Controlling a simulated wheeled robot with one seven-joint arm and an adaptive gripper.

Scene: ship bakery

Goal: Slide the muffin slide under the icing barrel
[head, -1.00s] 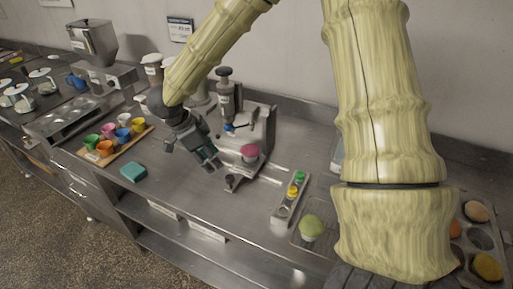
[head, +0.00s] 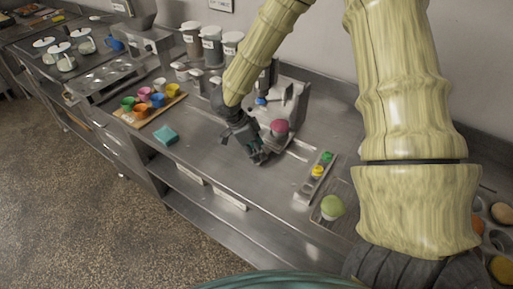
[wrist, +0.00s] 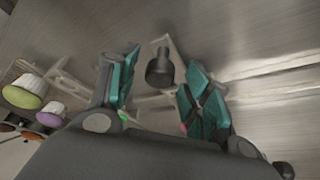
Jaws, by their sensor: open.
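The icing machine (head: 291,100) stands against the back wall. Its barrel is mostly hidden behind my arm, with a blue nozzle (head: 261,101) showing. A pink-topped muffin (head: 279,127) sits at the machine's front. My gripper (head: 258,159) is low over the counter, just left of and in front of this muffin. In the wrist view its teal fingers (wrist: 162,75) are spread apart. A dark round-ended knob (wrist: 159,68) on the pale metal muffin slide (wrist: 177,51) appears between them. I cannot tell whether either finger touches it. The gripper hides the slide in the head view.
A narrow rack (head: 314,184) with green and yellow items and a green-topped muffin (head: 332,207) lie to the right. A tray of coloured cups (head: 132,117) and a teal block (head: 165,135) lie left. The front counter between is clear.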

